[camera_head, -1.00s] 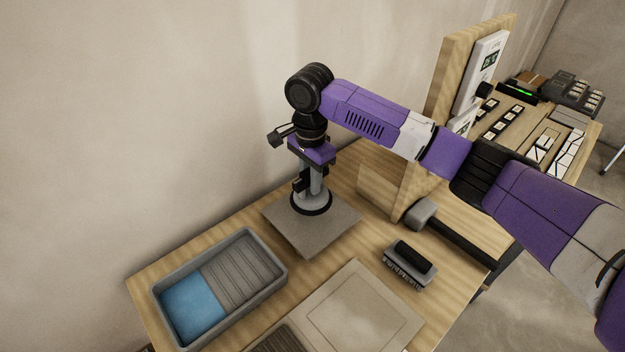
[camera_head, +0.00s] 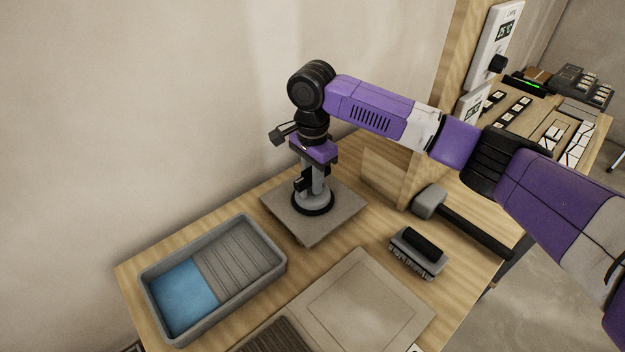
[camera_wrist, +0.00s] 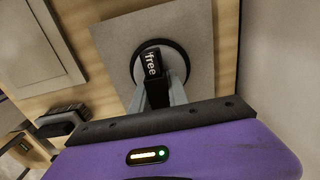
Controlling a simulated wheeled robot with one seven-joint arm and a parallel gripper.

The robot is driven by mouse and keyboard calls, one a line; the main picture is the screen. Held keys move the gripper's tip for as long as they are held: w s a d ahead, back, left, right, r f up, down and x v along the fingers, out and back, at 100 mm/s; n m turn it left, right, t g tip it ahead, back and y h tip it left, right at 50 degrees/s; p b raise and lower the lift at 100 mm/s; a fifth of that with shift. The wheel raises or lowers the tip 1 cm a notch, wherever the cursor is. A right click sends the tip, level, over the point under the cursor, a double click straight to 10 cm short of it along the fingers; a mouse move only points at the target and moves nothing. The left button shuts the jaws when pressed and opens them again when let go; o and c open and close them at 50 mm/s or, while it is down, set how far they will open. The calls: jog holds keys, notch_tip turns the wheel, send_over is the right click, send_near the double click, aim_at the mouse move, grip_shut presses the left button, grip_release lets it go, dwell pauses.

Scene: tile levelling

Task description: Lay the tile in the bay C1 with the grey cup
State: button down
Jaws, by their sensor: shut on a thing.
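My gripper (camera_head: 308,180) points down and is shut on the grey cup (camera_head: 312,202), which has a black rim. The cup is upright over the middle of a square grey tile (camera_head: 346,208); whether its rim touches the tile I cannot tell. In the wrist view a black part on the cup (camera_wrist: 152,66) reads "free", and the tile (camera_wrist: 115,35) shows around the rim. The tile looks flat on the wooden bench. A beige board with a framed square (camera_head: 368,305) lies in front, to the right. I can read no C1 mark.
A grey tray (camera_head: 268,280) with a blue half and a ribbed half stands front left. A black-and-grey brush (camera_head: 417,252) lies to the right. A wooden upright (camera_head: 437,150) and a small grey block (camera_head: 429,201) stand behind it. The wall is close behind the arm.

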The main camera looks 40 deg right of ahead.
jog(key=shift+f, duration=0.15)
dwell(0.7)
jog(key=c, duration=1.2)
grip_release()
notch_tip(320, 180, up, 8)
jog(key=shift+f+b, duration=0.1)
jog(key=shift+b, duration=0.35)
